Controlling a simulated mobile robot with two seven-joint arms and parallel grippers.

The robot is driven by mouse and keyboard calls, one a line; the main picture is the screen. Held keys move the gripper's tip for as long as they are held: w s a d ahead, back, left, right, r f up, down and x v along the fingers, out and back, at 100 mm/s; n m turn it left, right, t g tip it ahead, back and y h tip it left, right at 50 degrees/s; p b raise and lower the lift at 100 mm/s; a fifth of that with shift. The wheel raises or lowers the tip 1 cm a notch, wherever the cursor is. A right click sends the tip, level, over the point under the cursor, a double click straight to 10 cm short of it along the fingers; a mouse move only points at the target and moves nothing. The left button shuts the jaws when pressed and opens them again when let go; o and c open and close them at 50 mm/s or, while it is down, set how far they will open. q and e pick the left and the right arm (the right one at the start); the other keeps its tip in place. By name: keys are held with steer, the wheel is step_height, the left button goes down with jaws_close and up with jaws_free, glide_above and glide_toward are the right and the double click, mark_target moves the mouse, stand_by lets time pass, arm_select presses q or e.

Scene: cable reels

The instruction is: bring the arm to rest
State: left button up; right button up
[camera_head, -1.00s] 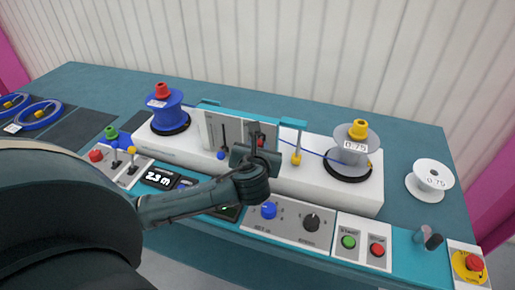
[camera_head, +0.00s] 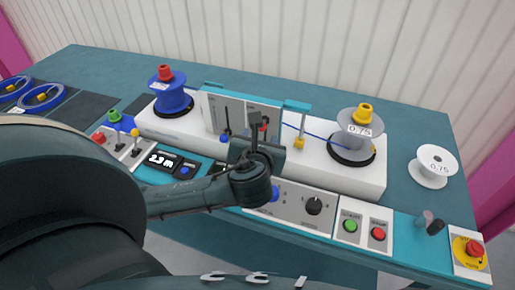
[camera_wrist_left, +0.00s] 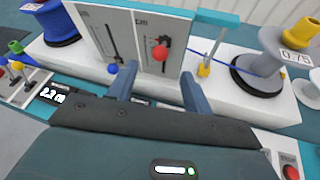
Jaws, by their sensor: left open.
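My left gripper (camera_head: 255,140) is in the middle of the head view, in front of the grey slider panel (camera_head: 222,112) of the cable machine. In the left wrist view its two fingers (camera_wrist_left: 158,88) are apart with nothing between them. The panel's red knob (camera_wrist_left: 159,53) and blue knob (camera_wrist_left: 113,68) show beyond the fingers, apart from them. My left arm comes in from the left and covers part of the control desk. My right gripper is not in view.
A blue reel (camera_head: 172,98) stands at the machine's left and a grey reel (camera_head: 355,138) at its right, with blue cable. A white reel (camera_head: 433,166) stands on the right. Buttons, including an emergency stop (camera_head: 474,248), line the front edge. Blue cable coils (camera_head: 42,97) lie far left.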

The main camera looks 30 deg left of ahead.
arm_select(q)
steer(key=v, duration=0.7)
steer(key=s+d+f+n+g+h, duration=0.1)
steer(key=d+f+n+h, duration=0.3)
steer(key=f+n, duration=0.3)
steer(key=d+f+n+g+h, duration=0.1)
steer(key=d+f+n+h, duration=0.25)
steer(key=f+n, duration=0.4)
steer(key=s+f+n+h, duration=0.2)
steer(key=s+f+n, duration=0.6)
steer(key=f+n, duration=0.3)
steer(key=n, duration=0.4)
steer(key=shift+d, duration=0.35)
